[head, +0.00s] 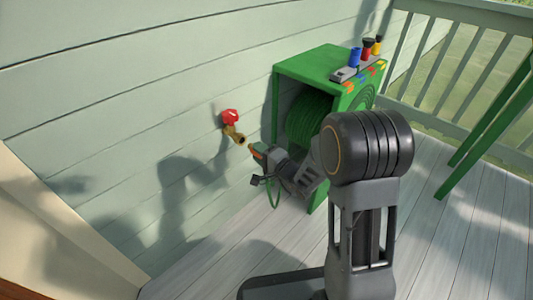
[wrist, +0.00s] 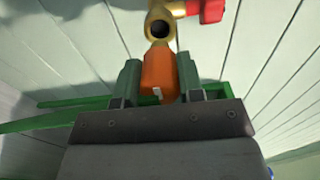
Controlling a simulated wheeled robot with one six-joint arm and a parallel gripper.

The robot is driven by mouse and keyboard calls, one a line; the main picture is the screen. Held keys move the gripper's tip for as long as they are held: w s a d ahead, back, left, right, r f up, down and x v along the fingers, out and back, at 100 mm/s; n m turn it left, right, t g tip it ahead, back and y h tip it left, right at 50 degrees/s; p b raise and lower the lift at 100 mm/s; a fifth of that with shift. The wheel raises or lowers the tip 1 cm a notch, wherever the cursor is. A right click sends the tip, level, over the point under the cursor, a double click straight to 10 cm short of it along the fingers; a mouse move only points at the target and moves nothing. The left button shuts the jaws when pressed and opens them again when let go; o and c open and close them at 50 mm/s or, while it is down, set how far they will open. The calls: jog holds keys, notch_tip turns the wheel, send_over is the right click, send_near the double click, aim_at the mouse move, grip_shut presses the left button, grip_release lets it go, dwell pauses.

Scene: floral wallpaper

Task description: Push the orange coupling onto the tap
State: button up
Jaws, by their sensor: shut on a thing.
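The brass tap (head: 234,133) with a red handle (head: 230,117) sticks out from the wall, left of the green reel box in the head view. In the wrist view the tap's open round outlet (wrist: 161,30) faces me at the top. My gripper (head: 264,155) is shut on the orange coupling (wrist: 158,75), which sits between the green fingers (wrist: 160,82). The coupling lies just below the outlet in the wrist picture. In the head view a small gap shows between the coupling's tip and the tap. Whether they touch in depth is hard to tell.
A green hose reel box (head: 311,64) stands right of the tap, with blue, red and yellow-topped items (head: 367,49) on top. A green hose loop (head: 273,192) hangs below my gripper. A railing (head: 450,70) and green legs (head: 487,130) are at the right.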

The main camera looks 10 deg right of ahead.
aim_at(249, 145)
jog(key=shift+x, duration=1.05)
jog(key=shift+x, duration=1.6)
dwell(0.7)
jog(key=o, duration=1)
jog(key=shift+o, duration=0.2)
jog(key=p+v, duration=0.3)
jog(key=v, duration=1.1)
